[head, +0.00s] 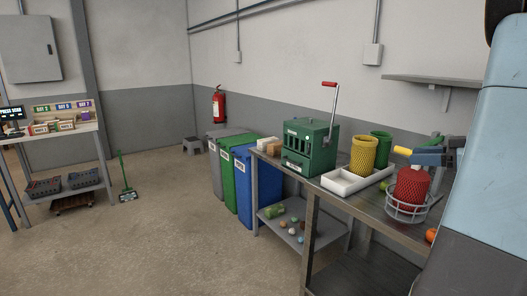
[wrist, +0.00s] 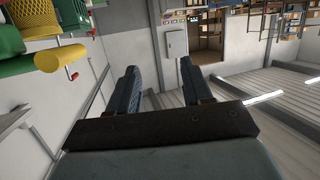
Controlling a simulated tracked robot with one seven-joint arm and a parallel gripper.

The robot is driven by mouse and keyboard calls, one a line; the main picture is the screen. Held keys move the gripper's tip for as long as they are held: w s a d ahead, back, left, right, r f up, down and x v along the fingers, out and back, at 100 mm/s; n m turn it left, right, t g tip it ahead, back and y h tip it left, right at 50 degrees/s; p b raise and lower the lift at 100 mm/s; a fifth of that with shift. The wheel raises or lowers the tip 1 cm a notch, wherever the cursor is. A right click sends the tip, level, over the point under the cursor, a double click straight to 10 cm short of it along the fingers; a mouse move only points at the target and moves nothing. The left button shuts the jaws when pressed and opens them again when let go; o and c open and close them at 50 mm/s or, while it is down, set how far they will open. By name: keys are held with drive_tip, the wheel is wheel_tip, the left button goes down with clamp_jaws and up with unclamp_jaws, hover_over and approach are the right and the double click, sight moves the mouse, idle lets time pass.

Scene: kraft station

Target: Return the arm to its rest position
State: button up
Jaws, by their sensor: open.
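My gripper (wrist: 160,72) shows in the wrist view with its two dark fingers spread apart and nothing between them. Part of my arm, a large light blue link (head: 492,150), fills the right edge of the head view. It hides the right end of the workbench.
The steel workbench (head: 345,205) holds a green press (head: 308,145) with a raised red-tipped lever, a yellow mesh cup (head: 362,156), a green cup (head: 382,147), and a red mesh item (head: 411,187) in a wire basket.

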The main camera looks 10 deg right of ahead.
drive_tip(key=s+a+m+g+h, duration=0.1)
drive_tip(key=s+a+g, duration=0.15)
drive_tip(key=a, duration=0.55)
drive_tip(key=s+a+m+g+h, duration=0.15)
drive_tip(key=a+g, duration=0.25)
drive_tip(key=a, duration=0.4)
drive_tip(key=s+a+f+m+t+h, duration=0.1)
drive_tip(key=s+a+m+h, duration=0.6)
drive_tip(key=s, duration=0.4)
drive_tip(key=shift+s+a+h, duration=0.2)
drive_tip(key=shift+a+h, duration=0.35)
drive_tip(key=shift+a, duration=0.35)
